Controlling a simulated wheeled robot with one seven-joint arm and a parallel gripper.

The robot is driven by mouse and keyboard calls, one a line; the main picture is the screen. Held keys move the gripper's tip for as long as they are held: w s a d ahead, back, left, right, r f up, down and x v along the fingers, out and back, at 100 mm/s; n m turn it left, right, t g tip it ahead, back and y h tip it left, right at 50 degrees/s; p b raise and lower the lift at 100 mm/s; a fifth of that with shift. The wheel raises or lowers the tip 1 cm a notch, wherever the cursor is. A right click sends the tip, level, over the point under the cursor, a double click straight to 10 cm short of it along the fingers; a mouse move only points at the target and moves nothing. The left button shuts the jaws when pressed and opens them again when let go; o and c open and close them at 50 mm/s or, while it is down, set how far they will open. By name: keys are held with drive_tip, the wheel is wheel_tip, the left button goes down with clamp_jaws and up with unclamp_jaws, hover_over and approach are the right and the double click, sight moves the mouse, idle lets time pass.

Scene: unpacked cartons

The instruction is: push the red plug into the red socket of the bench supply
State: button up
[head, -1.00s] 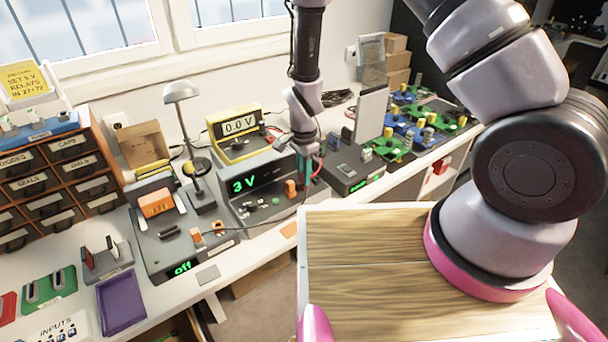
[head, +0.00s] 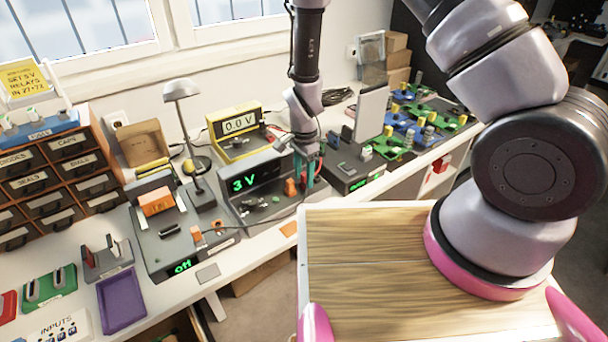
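The bench supply (head: 236,202) is a dark grey box on the bench with a green "3 V" display (head: 243,184). An orange knob (head: 290,187) stands at its right end. My gripper (head: 306,174) has teal fingers and points down beside that knob, at the supply's right end. A small red piece (head: 319,166), perhaps the red plug or its lead, shows against the right side of the fingers. The fingertips are small and overlap it, so I cannot tell whether they grip it. I cannot make out the red socket.
A yellow meter (head: 236,134) reading 0.0 V stands behind the supply. A lamp (head: 184,95) and a second supply (head: 165,245) showing "off" are to the left. A dark unit (head: 345,165) with an upright grey panel stands close on the right. A thin dark cable crosses the bench front.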

wheel_tip(320, 180, up, 10)
drive_tip(key=shift+r, duration=0.15)
wheel_tip(320, 180, up, 14)
drive_tip(key=n+t+y, duration=0.1)
drive_tip(key=y, duration=0.1)
hover_over(304, 173)
drive_tip(key=w+d, duration=0.2)
drive_tip(key=d, duration=0.3)
drive_tip(key=s+d+r+n+t+y, duration=0.1)
drive_tip(key=d+r, duration=0.2)
drive_tip(key=r, duration=0.2)
drive_tip(key=s+d+r+n+t, duration=0.1)
drive_tip(key=d+r, duration=0.2)
drive_tip(key=r, duration=0.3)
drive_tip(key=s+d+r+n+t+h, duration=0.1)
drive_tip(key=s+d+r+n+t, duration=0.3)
drive_tip(key=s+d+r, duration=0.7)
drive_tip(key=v, duration=0.2)
drive_tip(key=shift+s+d+r, duration=0.2)
drive_tip(key=shift+s+d, duration=0.05)
